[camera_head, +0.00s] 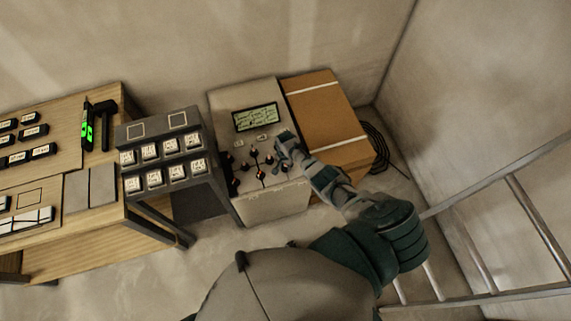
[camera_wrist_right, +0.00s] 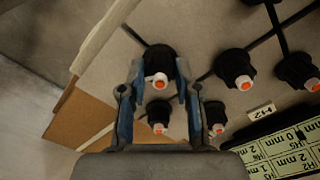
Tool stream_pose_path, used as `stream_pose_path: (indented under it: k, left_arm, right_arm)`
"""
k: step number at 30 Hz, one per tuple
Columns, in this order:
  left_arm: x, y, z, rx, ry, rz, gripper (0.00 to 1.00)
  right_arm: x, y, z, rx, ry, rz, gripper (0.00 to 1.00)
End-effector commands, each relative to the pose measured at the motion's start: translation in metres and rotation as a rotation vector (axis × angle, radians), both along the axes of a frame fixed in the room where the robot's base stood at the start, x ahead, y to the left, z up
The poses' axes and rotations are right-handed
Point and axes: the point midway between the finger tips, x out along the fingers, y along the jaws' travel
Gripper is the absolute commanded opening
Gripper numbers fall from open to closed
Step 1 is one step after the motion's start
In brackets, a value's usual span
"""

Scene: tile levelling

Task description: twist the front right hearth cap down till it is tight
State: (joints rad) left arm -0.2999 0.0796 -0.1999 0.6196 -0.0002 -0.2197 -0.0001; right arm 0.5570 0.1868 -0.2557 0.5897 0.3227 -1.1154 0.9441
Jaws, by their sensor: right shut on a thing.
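The hearth panel (camera_head: 236,102) is a pale, sloped-top box with a small display. Several black caps with orange-and-white tops stand on it, joined by dark lines. My right gripper (camera_head: 285,143) reaches down over the panel's right side. In the right wrist view, its two blue-grey fingers (camera_wrist_right: 158,75) are shut on the front right hearth cap (camera_wrist_right: 157,57), one on each side. The cap's top shows between them and it looks upright. How tightly it sits cannot be seen. My left gripper is not in view.
Other caps (camera_wrist_right: 235,67) stand close to the held one. A display (camera_head: 255,118) lies at the panel's back. A brown box (camera_head: 325,110) stands right of the hearth, a grey rack (camera_head: 165,155) of white blocks left. A ladder (camera_head: 500,185) leans at the right.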

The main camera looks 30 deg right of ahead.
Motion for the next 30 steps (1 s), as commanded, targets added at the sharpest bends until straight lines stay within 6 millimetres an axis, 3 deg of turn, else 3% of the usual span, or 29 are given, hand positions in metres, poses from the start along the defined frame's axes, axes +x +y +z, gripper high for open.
stream_pose_path:
  k: [30]
  left_arm:
    - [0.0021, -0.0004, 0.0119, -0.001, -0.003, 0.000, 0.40]
  right_arm:
    - [0.0021, 0.0014, -0.0002, 0.002, -0.001, -0.962, 0.00]
